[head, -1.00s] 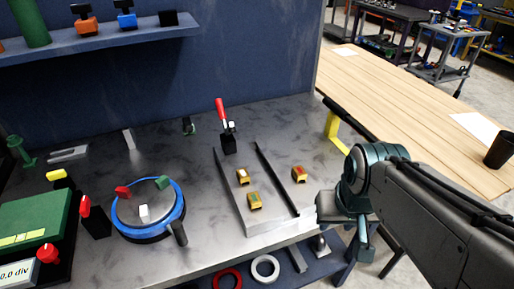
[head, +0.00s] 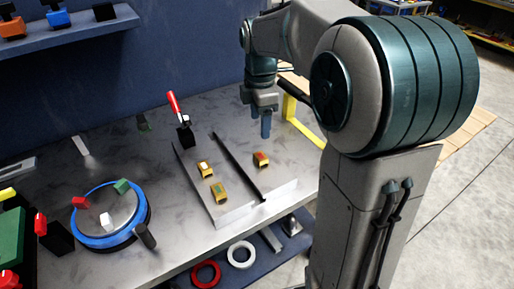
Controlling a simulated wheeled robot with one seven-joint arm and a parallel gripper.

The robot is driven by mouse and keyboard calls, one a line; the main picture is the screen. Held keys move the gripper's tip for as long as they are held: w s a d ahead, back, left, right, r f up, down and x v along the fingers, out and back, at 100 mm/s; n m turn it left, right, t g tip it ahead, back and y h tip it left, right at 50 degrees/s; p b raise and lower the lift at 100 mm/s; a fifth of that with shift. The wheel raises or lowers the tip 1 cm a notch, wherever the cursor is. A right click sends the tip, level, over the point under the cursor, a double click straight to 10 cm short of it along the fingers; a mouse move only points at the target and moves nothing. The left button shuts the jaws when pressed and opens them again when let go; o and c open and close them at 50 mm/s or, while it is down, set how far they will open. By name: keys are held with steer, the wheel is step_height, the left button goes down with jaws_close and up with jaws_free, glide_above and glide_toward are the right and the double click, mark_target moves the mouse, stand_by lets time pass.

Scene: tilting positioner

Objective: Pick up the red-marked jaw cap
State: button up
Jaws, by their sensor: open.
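The red-marked jaw cap (head: 261,159), a small brass-yellow block with a red top, lies on the grey bench just right of the dark rail (head: 238,166). My gripper (head: 265,128) points down above the bench. In the picture it is just above and behind the red-marked cap, apart from it and empty. Its gap is hard to see from this side. A white-marked cap (head: 205,169) and a green-marked cap (head: 219,192) lie left of the rail. The round blue-rimmed positioner (head: 142,204) stands at the left with red, green and white jaws on top.
A red-handled toggle clamp (head: 184,135) stands behind the caps. A yellow bracket (head: 290,106) stands right of my gripper. A blue shelf (head: 70,40) hangs at the back left.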

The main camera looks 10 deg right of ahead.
steer(key=w+n, duration=0.2)
glide_above(261, 156)
steer(key=f, duration=0.8)
steer(key=shift+w+a+f, duration=0.2)
steer(key=shift+w+f, duration=0.15)
steer(key=shift+w, duration=0.05)
steer(key=shift+s+d+f+p, duration=0.15)
steer(key=shift+f+p, duration=0.1)
steer(key=shift+f, duration=1.1)
steer(key=shift+s+d+f+p, duration=0.15)
steer(key=shift+f+p, duration=0.1)
steer(key=shift+f, duration=1.1)
steer(key=shift+a, duration=0.1)
steer(key=c, duration=1.1)
